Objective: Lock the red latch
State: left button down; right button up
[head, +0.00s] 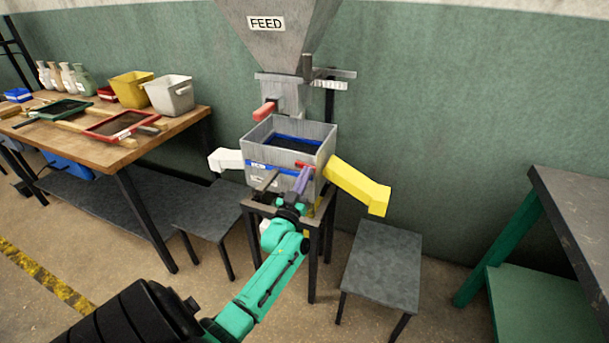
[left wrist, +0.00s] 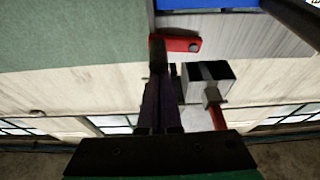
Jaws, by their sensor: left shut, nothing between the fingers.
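The red latch (head: 306,164) is a short bar on the front wall of the grey metal box under the hopper. In the left wrist view the red latch (left wrist: 180,44) lies roughly level, with a round pivot at its right end. My left gripper (head: 305,172) is shut and empty, its purple fingers pointing up at the box front. In the left wrist view the tips of my left gripper (left wrist: 157,45) are at the latch's left end; I cannot tell whether they touch it. A square grey bracket (left wrist: 207,80) sits just below the latch. My right gripper is out of view.
The box (head: 318,150) stands on a small table, with a white chute (head: 225,160) on its left and a yellow chute (head: 357,186) on its right. A red handle (head: 265,110) projects above it. Low grey stands flank the table; a wooden bench (head: 165,135) is at left.

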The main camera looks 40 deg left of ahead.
pick_arm(q)
notch_tip(320, 180, down, 6)
jog(key=a+m+g+h+b, duration=0.1)
jog(key=m+h+b, duration=0.1)
jog(key=m, duration=0.8)
jog(key=s+a+m+h+b, duration=0.1)
jog(key=m+h, duration=0.4)
jog(key=m, duration=0.5)
jog(key=shift+a+r+m+g+b, duration=0.3)
jog(key=shift+a+g+b, duration=0.15)
jog(key=shift+b, duration=0.1)
